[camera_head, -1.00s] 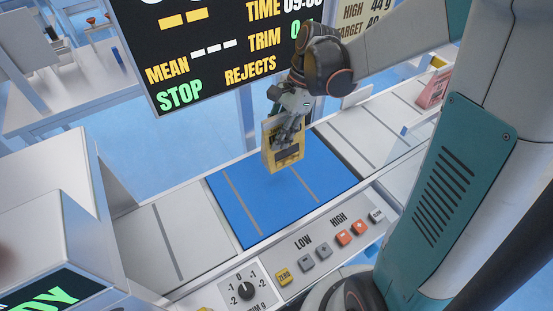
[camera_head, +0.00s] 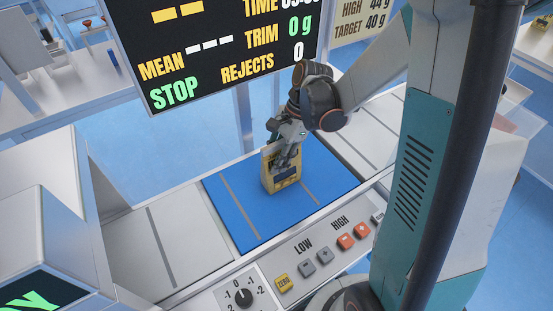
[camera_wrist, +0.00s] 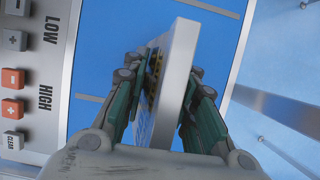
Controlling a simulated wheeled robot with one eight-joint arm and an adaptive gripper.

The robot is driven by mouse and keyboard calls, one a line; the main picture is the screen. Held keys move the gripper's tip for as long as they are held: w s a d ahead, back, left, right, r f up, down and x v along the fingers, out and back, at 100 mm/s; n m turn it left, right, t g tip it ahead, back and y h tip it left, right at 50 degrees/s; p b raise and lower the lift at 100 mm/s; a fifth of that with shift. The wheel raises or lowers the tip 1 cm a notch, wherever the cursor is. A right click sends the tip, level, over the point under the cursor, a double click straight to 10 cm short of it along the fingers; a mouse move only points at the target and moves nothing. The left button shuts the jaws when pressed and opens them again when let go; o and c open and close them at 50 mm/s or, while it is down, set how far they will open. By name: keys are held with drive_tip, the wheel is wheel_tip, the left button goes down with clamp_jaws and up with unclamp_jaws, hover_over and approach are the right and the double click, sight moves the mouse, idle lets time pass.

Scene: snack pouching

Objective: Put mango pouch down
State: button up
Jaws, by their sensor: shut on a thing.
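The mango pouch (camera_head: 284,178) is a yellow pouch with a dark panel, held upright over the blue weighing plate (camera_head: 235,215). My gripper (camera_head: 284,150) is shut on its upper part from above. In the wrist view the pouch (camera_wrist: 178,75) appears edge-on as a pale slab between the two fingers of my gripper (camera_wrist: 170,100). The blue plate (camera_wrist: 110,40) lies beneath it. The pouch's lower edge is at or very close to the plate; I cannot tell whether it touches.
A button panel (camera_head: 325,250) with a dial (camera_head: 243,297) runs along the plate's near side. Grey conveyor sections (camera_head: 160,240) adjoin the plate at both ends. A large display (camera_head: 235,50) reading STOP stands behind. The visible plate around the pouch is clear.

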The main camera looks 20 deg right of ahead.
drive_tip(key=shift+f, duration=0.1)
drive_tip(key=o, duration=1.1)
drive_tip(key=p+v, duration=0.4)
drive_tip(key=v, duration=0.8)
drive_tip(key=shift+a, duration=0.1)
